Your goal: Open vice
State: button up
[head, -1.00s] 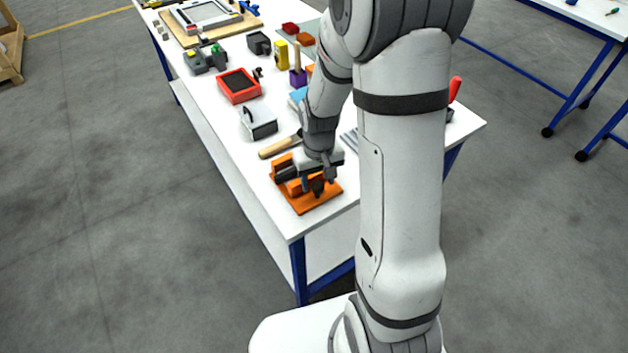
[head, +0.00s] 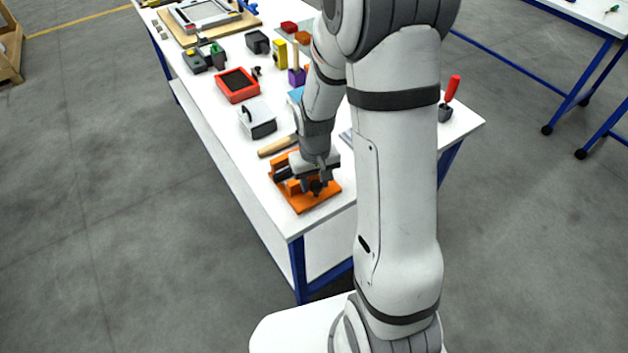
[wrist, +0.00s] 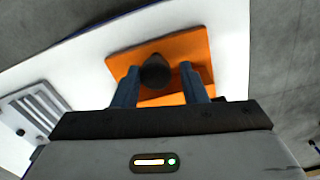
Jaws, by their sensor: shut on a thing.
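The orange vice (head: 322,200) sits near the front corner of the white workbench, its flat base on the tabletop. In the wrist view its orange base (wrist: 192,46) lies beyond my fingers. The vice's dark handle (wrist: 156,70) shows as a round knob between them, with a dark part beside the right finger. My gripper (wrist: 160,80) points at the handle end, its two blue-grey fingers on either side, shut on the handle. In the head view my gripper (head: 314,184) is over the vice and hides part of it. How far the vice jaws are apart is hidden.
A wooden-handled tool (head: 277,146) lies just behind the vice. A grey-white box (head: 258,121) and a red tray (head: 238,85) stand farther back. A red-handled tool (head: 452,88) stands at the right. The bench's front edge is close to the vice.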

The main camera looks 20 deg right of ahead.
jog(key=shift+d, duration=0.2)
jog(key=shift+c, duration=0.9)
jog(key=shift+n+b, duration=0.3)
jog(key=n+b, duration=0.2)
jog(key=n, duration=0.2)
jog(key=shift+f+n, duration=0.1)
jog(key=shift+n, duration=0.3)
jog(key=n+b, duration=0.2)
jog(key=n, duration=0.4)
